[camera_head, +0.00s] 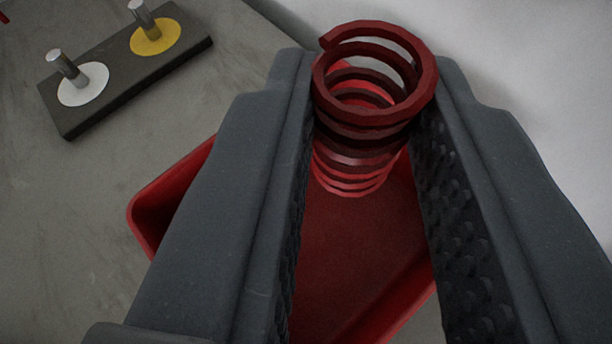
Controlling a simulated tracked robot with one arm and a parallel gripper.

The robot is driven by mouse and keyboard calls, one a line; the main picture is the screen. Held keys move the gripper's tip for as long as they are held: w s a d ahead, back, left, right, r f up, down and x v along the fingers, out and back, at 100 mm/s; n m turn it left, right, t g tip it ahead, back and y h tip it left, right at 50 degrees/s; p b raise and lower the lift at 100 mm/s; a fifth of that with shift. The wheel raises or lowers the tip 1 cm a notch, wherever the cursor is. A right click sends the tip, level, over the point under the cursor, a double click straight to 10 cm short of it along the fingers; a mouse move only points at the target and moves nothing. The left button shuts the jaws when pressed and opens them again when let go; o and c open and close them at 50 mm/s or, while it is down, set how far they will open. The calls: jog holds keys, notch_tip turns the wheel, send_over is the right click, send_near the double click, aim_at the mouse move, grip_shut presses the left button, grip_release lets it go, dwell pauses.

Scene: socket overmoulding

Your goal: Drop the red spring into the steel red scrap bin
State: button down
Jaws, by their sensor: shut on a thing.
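The red spring (368,116) is pinched between the tips of my gripper (374,80). Its top ring stands up between the two dark fingers, and brighter coils show lower down. The red scrap bin (355,245) is below my gripper, with its red inner floor showing between the fingers. The spring appears in line with the bin's far part and seems held above it; the exact height cannot be told. My fingers hide much of the bin's left and right sides.
A dark block (110,75) at the upper left carries two metal pegs, one on a white disc (83,84) and one on a yellow disc (155,37). The grey table (60,210) is clear left of the bin. A pale surface lies beyond the table's edge.

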jog(key=shift+d+f+b, duration=0.15)
jog(key=shift+f+b, duration=1.65)
jog(key=shift+f, duration=0.95)
jog(key=c, duration=1.2)
grip_release()
jog(key=shift+o, duration=0.2)
jog(key=shift+s+r, duration=0.1)
jog(key=p+v, duration=0.2)
jog(key=v, duration=1.1)
jog(key=shift+s+p, duration=0.3)
jog(key=shift+r, duration=0.2)
